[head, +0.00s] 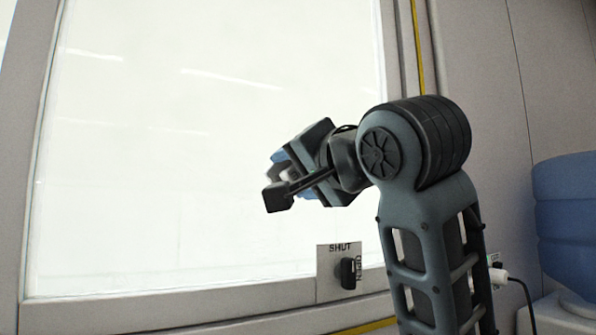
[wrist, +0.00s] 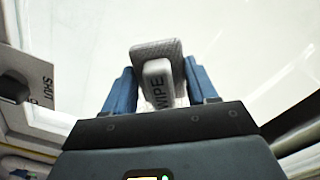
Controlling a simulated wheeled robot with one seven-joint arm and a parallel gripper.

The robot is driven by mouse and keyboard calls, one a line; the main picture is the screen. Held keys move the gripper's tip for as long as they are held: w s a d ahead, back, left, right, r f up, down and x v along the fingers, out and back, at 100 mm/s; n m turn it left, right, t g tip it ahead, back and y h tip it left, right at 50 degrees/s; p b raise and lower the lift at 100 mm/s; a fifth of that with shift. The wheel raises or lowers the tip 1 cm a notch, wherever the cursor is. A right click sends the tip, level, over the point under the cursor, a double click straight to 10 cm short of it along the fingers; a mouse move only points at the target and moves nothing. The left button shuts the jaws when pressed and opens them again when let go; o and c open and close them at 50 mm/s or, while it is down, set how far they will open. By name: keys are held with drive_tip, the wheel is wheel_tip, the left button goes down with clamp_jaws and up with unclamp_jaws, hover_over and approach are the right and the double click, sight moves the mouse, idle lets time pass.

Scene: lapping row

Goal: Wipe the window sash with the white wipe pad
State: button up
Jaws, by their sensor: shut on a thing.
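The window sash (head: 210,150) is a large pale pane in a light grey frame, filling the left and middle of the head view. It also fills the background of the wrist view (wrist: 230,40). My gripper (head: 280,170) is raised in front of the pane, right of its middle. In the wrist view my gripper (wrist: 155,90) is shut on the white wipe pad (wrist: 157,50), between its blue fingers. The pad has a grey textured face and a grip marked WIPE. Whether the pad touches the pane cannot be told. In the head view the gripper mostly hides the pad.
A plate with SHUT and OPEN labels (head: 326,283) and a dark latch knob (head: 348,273) sits at the sash's lower right. A blue water bottle (head: 566,210) stands at the far right. A white plug with a black cable (head: 498,276) is on the wall behind my arm.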

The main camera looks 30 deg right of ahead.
drive_tip(key=shift+d+r+p, duration=0.9)
drive_tip(key=shift+d+p, duration=1.9)
drive_tip(key=shift+d, duration=2.7)
drive_tip(key=shift+a+p, duration=1.9)
drive_tip(key=shift+a, duration=3.65)
drive_tip(key=shift+r+p, duration=0.85)
drive_tip(key=shift+p, duration=0.2)
drive_tip(key=d+p, duration=0.2)
drive_tip(key=d, duration=0.9)
drive_tip(key=shift+p, duration=0.35)
drive_tip(key=shift+d+f, duration=0.1)
